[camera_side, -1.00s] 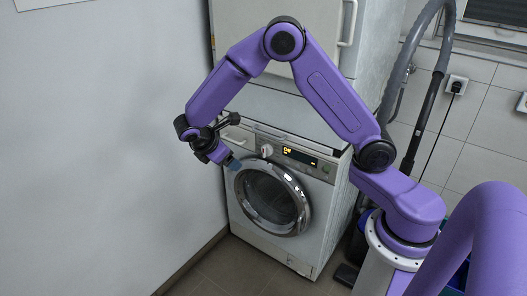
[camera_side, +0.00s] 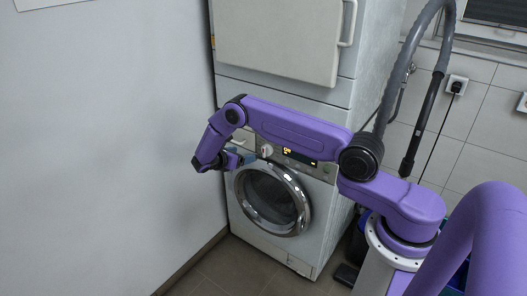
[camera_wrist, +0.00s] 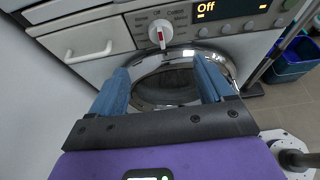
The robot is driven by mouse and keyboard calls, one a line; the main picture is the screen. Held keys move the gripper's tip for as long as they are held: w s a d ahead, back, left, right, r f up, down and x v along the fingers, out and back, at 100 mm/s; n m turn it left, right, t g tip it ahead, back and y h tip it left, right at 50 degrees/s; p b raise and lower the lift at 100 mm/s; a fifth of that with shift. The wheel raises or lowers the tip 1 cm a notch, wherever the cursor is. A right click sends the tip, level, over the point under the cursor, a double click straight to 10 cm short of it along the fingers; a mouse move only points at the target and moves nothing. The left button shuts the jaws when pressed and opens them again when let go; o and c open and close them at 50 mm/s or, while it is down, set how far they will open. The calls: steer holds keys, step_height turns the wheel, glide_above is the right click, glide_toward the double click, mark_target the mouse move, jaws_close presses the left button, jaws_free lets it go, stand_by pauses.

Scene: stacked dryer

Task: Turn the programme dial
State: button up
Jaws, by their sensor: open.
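The programme dial (camera_side: 267,150) is a white knob on the front panel of the lower machine, left of the lit display. My gripper (camera_side: 243,158) is in front of the panel, to the left of the dial. In the wrist view my gripper (camera_wrist: 165,80) has its two blue fingers apart with nothing between them. The dial lies beyond the fingertips, between them sideways, and apart from them.
The round chrome door (camera_side: 272,200) is below the dial. A drawer with a handle (camera_wrist: 90,52) lies to the left of the dial. A grey wall (camera_side: 100,150) stands close on the left. Another appliance (camera_side: 280,40) is stacked above. Blue containers (camera_wrist: 292,60) stand at right.

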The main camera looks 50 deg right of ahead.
mark_target(263, 150)
steer(key=x, duration=1.5)
steer(key=shift+d+f, duration=0.2)
steer(key=shift+d, duration=0.1)
steer(key=c, duration=1)
